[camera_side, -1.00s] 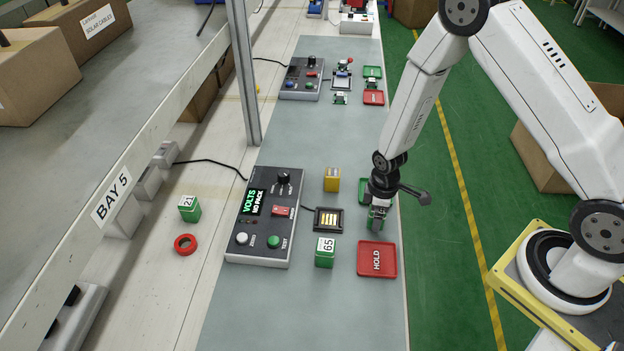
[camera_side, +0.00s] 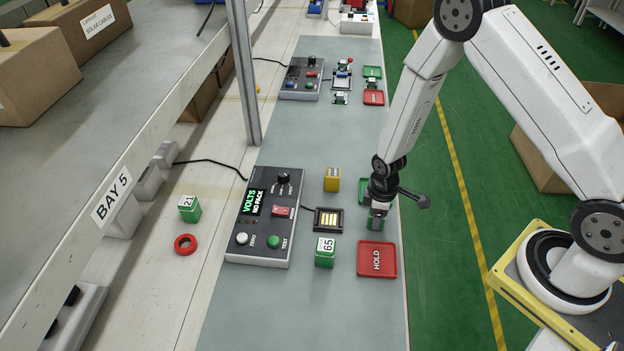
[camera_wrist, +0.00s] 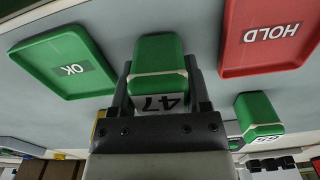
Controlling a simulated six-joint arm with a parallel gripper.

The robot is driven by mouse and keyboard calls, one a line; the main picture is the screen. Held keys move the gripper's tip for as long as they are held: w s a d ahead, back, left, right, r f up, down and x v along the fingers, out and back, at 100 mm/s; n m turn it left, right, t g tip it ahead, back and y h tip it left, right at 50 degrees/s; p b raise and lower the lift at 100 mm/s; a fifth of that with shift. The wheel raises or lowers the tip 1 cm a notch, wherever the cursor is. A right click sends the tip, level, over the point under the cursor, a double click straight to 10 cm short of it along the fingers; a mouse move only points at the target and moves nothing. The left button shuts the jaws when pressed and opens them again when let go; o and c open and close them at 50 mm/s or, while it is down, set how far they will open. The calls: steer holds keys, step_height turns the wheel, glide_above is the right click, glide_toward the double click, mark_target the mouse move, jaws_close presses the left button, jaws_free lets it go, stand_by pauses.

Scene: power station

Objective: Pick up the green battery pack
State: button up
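A green battery pack labelled 47 (camera_wrist: 157,55) is between the two fingers of my gripper (camera_wrist: 158,92) in the wrist view, with a finger against each side. In the side view, my gripper (camera_side: 378,207) points down between the green and red trays, and the green pack (camera_side: 376,221) shows at its tip. I cannot tell whether the pack is clear of the bench. Another green pack labelled 65 (camera_side: 325,254) stands left of the red HOLD tray (camera_side: 377,260); it also shows in the wrist view (camera_wrist: 257,112). A third green pack (camera_side: 190,209) stands farther left.
The green OK tray (camera_wrist: 62,62) is partly hidden behind my gripper in the side view. A yellow block (camera_side: 332,180), a contact cradle (camera_side: 329,219) and a tester reading "NO PACK" (camera_side: 265,217) stand to the left. A red ring (camera_side: 185,244) lies beyond the tester.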

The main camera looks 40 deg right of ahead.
jaws_close()
steer(key=shift+r, duration=0.1)
steer(key=shift+r, duration=4.9)
steer(key=w+a+f+n, duration=0.1)
steer(key=w+a+f, duration=0.1)
steer(key=w+a, duration=0.6)
steer(key=shift+w+a, duration=0.2)
steer(key=shift+f, duration=0.1)
